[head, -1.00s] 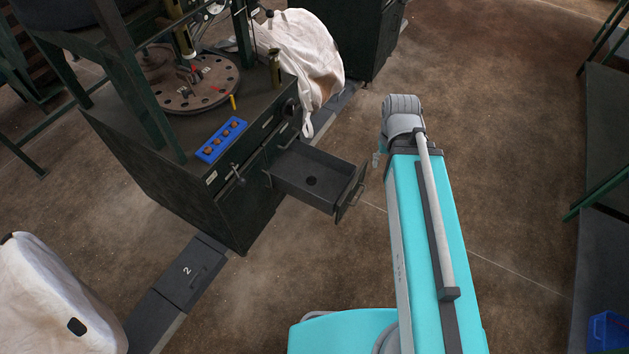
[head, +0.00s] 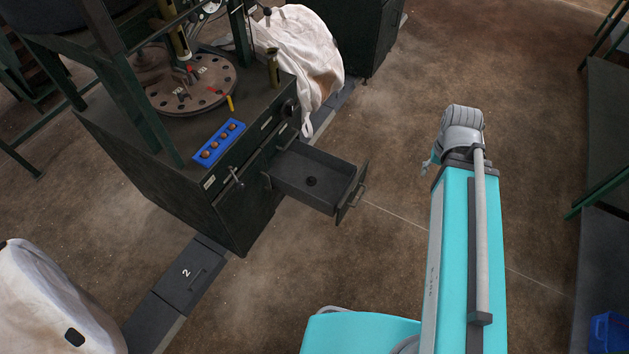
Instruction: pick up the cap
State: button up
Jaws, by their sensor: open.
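A small dark round piece, which looks like the cap (head: 311,181), lies on the floor of the open drawer (head: 345,190) of the dark green machine cabinet. It is too small to make out in detail. My teal arm reaches up on the right of the head view, clear of the drawer, and its grey joint stands to the right of it.
A blue tray (head: 217,144) with several brown balls lies on the cabinet top (head: 262,100), beside a round plate with holes (head: 205,98). White bags stand behind (head: 315,50) and at lower left (head: 45,305).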

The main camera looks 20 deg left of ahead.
aim_at(312, 181)
jog(key=k, duration=0.8)
jog(key=u, duration=0.75)
jog(key=i, duration=1)
jog(key=z, duration=0.05)
